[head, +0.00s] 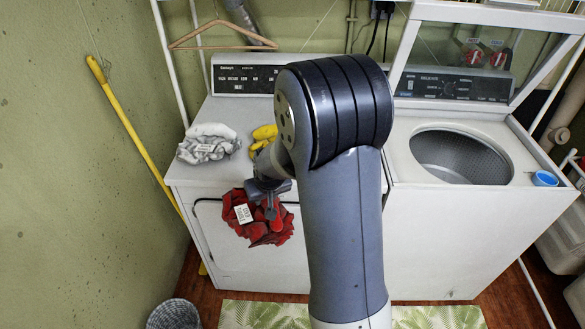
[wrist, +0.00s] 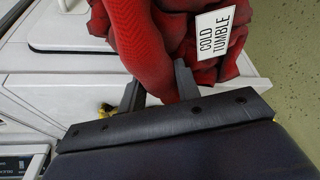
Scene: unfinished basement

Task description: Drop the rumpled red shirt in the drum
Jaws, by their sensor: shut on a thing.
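The rumpled red shirt (head: 258,222) hangs in front of the left machine, below its top edge. It has a white tag that reads "COLD TUMBLE" in the wrist view. My gripper (head: 270,190) is shut on the shirt, and in the wrist view its two fingers (wrist: 158,82) pinch the red cloth (wrist: 150,40). The open drum (head: 460,157) is in the top of the right machine, with its lid raised. The drum's perforated metal wall shows; its bottom is hidden. My arm stands between the shirt and the drum in the head view.
A grey-white bundled cloth (head: 208,143) and a yellow item (head: 263,136) lie on the left machine's top (head: 225,112). A blue cup (head: 544,178) sits right of the drum. The raised lid (head: 480,50) stands behind it. A wicker basket (head: 174,314) is on the floor.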

